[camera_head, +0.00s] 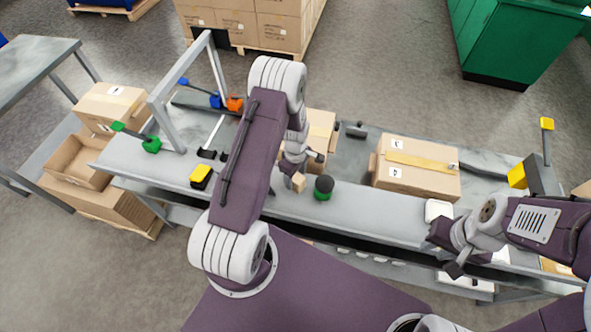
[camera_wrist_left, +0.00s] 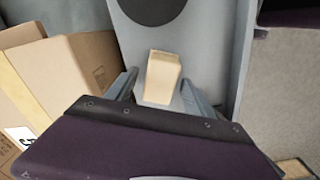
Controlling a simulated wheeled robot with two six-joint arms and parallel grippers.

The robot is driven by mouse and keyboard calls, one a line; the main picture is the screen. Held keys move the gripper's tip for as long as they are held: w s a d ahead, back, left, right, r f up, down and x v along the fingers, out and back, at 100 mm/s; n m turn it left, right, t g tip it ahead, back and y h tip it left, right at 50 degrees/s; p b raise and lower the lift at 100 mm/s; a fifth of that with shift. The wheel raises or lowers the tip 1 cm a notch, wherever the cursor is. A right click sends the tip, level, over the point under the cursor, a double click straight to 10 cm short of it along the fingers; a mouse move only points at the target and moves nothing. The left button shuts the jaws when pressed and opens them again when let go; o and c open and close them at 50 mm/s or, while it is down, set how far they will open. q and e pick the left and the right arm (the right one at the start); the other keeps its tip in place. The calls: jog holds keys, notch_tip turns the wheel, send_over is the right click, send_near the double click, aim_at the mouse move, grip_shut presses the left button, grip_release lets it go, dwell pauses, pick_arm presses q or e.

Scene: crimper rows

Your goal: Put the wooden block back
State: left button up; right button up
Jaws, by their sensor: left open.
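The wooden block (camera_head: 298,183) is a small tan block on the grey bench top, left of a black-and-green round piece (camera_head: 323,188). My left gripper (camera_head: 301,168) is at the block, its jaws open. In the left wrist view the block (camera_wrist_left: 162,78) shows between the two fingers of the left gripper (camera_wrist_left: 160,90), with a gap visible on each side. Its lower end is close to the gripper body. My right gripper (camera_head: 450,252) is over the bench's front edge at the right, fingers spread and empty.
A cardboard box (camera_head: 321,130) stands just behind the left gripper, and a larger taped box (camera_head: 415,167) stands to the right. A yellow-and-black item (camera_head: 201,176) lies to the left. A grey frame (camera_head: 182,85) rises at the bench's left end. Bench space between is partly clear.

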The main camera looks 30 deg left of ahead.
aim_at(295, 177)
pick_arm(q)
notch_tip(295, 177, up, 12)
jog(key=f, duration=0.1)
jog(key=s+d+r+m, duration=0.3)
jog(key=s+m, duration=0.3)
jog(key=m, duration=0.2)
jog(key=s+d+r+m+t, duration=0.1)
jog(key=s+d+r+m, duration=0.3)
jog(key=m, duration=0.4)
jog(key=s+r, duration=0.1)
jog(key=s, duration=0.1)
jog(key=shift+s+d+r, duration=0.2)
jog(key=shift+s+r, duration=0.1)
jog(key=shift+r, duration=0.1)
jog(key=shift+s, duration=0.1)
